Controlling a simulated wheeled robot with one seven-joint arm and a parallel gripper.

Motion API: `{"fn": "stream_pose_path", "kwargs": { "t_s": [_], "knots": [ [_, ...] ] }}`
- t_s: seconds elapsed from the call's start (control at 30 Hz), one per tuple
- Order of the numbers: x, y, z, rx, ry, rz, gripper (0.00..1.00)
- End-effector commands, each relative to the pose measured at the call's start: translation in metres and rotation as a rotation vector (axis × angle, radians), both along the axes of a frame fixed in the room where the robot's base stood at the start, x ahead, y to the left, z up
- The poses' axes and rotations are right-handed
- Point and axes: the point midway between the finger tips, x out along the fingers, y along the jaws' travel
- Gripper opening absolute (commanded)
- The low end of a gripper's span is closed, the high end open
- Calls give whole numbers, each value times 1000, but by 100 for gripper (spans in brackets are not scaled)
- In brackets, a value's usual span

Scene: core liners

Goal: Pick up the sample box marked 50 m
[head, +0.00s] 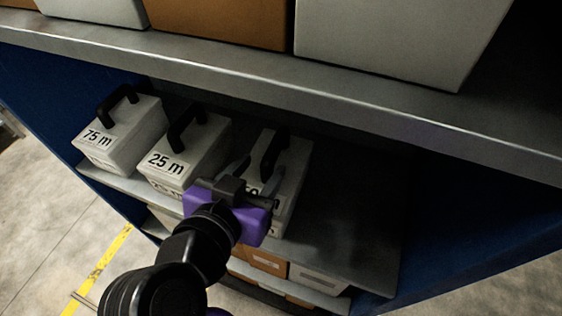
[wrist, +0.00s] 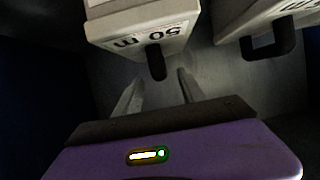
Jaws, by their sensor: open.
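The sample box marked 50 m (head: 291,180) is white with a black handle and stands rightmost of three on the shelf in the head view. My gripper covers most of its label there. In the wrist view the 50 m box (wrist: 140,25) shows at the top, its label upside down. Its black handle (wrist: 157,62) points toward the gap between my fingers. My gripper (head: 253,177), with a purple body, is at the front of this box. It also shows in the wrist view (wrist: 157,92), open, with its fingers apart and nothing between them.
The 25 m box (head: 190,150) stands left of the 50 m box, and the 75 m box (head: 122,130) farther left. Bare shelf (head: 350,215) lies to the right. An upper shelf edge (head: 300,80) overhangs with boxes on it. Blue side panels (head: 500,235) bound the rack.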

Motion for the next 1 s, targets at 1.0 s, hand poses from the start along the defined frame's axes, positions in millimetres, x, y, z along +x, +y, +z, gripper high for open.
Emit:
{"fn": "stream_pose_path", "kwargs": {
  "t_s": [1.0],
  "knots": [
    [69,-26,-27,0,0,0,47]
  ]
}}
